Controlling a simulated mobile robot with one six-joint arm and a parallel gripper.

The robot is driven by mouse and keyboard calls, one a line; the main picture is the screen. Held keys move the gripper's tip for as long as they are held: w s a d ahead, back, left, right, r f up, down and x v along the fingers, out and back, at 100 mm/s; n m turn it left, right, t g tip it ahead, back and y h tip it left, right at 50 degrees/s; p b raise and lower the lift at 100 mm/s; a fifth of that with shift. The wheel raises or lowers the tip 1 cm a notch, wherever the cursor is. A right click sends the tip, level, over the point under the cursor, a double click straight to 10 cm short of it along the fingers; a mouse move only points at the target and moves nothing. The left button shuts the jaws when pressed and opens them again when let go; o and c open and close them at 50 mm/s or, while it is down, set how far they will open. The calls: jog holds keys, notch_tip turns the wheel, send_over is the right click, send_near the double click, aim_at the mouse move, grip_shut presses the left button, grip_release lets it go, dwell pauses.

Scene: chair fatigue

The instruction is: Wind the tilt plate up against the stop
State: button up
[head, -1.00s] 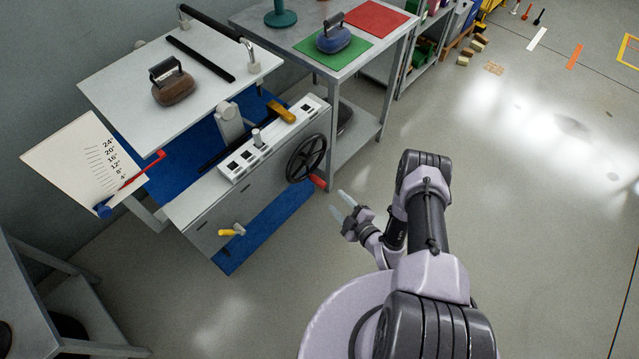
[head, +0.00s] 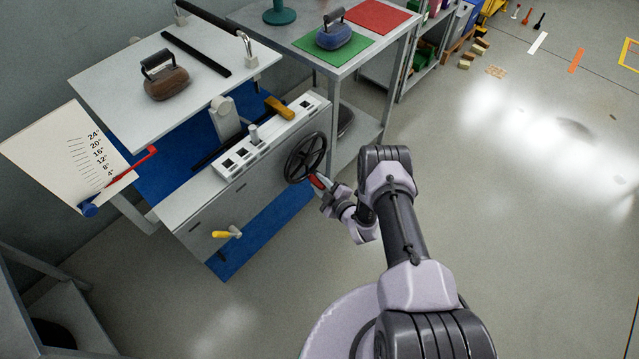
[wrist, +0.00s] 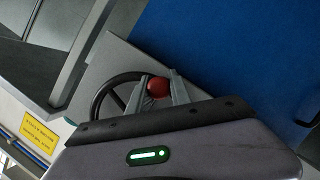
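The tilt plate (head: 125,110) is a pale board at upper left with a brown curling stone (head: 165,82) on it. A black handwheel (head: 305,157) with a red handle (head: 317,181) is on the grey bench front; in the wrist view the handwheel (wrist: 110,90) lies behind the red handle (wrist: 158,87). My gripper (head: 320,183) has one finger close against each side of the handle and appears shut on it. I cannot identify the stop.
A side table (head: 290,25) with a blue curling stone (head: 335,35) on a green mat stands behind the wheel. A yellow-handled lever (head: 225,233) sticks out low on the bench front. A grey table (head: 30,280) is at lower left.

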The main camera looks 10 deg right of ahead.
grip_shut()
dwell(1.1)
